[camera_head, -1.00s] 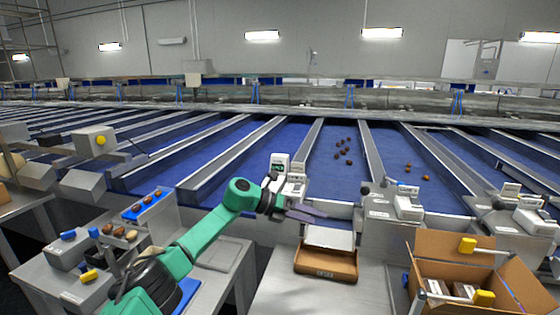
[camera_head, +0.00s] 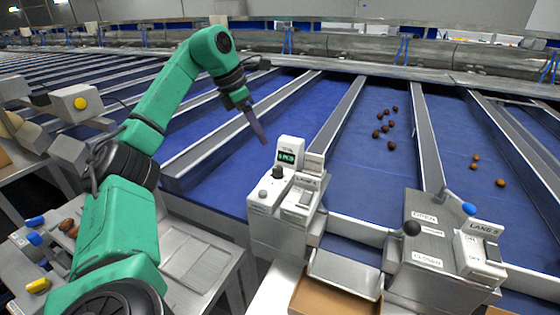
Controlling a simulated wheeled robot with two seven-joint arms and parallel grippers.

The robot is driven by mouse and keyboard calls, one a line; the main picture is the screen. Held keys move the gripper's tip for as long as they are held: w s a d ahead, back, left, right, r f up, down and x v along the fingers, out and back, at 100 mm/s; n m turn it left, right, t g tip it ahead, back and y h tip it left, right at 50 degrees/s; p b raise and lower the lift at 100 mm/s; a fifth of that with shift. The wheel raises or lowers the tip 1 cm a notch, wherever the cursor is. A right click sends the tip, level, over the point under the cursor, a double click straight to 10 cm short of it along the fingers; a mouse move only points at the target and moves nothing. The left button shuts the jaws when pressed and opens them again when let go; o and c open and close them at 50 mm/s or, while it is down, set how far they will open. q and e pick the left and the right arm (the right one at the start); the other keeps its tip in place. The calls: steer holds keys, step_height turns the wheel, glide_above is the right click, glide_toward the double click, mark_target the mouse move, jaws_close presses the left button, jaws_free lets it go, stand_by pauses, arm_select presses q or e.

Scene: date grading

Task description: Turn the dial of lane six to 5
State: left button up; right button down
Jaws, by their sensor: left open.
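The dial's setting cannot be read. My left gripper (camera_head: 259,133) is open and empty, its fingers pointing down, above and to the left of the dial and apart from it. The fingers overlap in this view, so the gap between them is hidden. My right gripper is not in view.
A second grey box (camera_head: 440,245) to the right has OPEN and CLOSED labels, a black ball lever (camera_head: 411,228) and a blue knob (camera_head: 469,208). Dark dates (camera_head: 386,128) lie on the blue belt. A metal tray (camera_head: 346,272) sits between the boxes above a cardboard box (camera_head: 318,300).

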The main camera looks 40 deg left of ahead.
mark_target(277, 168)
arm_select(q)
steer(key=x, duration=1.2)
steer(key=shift+d+p, duration=0.15)
steer(key=shift+p, duration=0.2)
steer(key=shift+f, duration=0.2)
steer(key=shift+s+d, duration=0.15)
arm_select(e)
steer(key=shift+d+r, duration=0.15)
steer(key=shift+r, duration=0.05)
arm_select(q)
steer(key=shift+c, duration=0.3)
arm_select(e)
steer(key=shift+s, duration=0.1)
arm_select(q)
jaws_close()
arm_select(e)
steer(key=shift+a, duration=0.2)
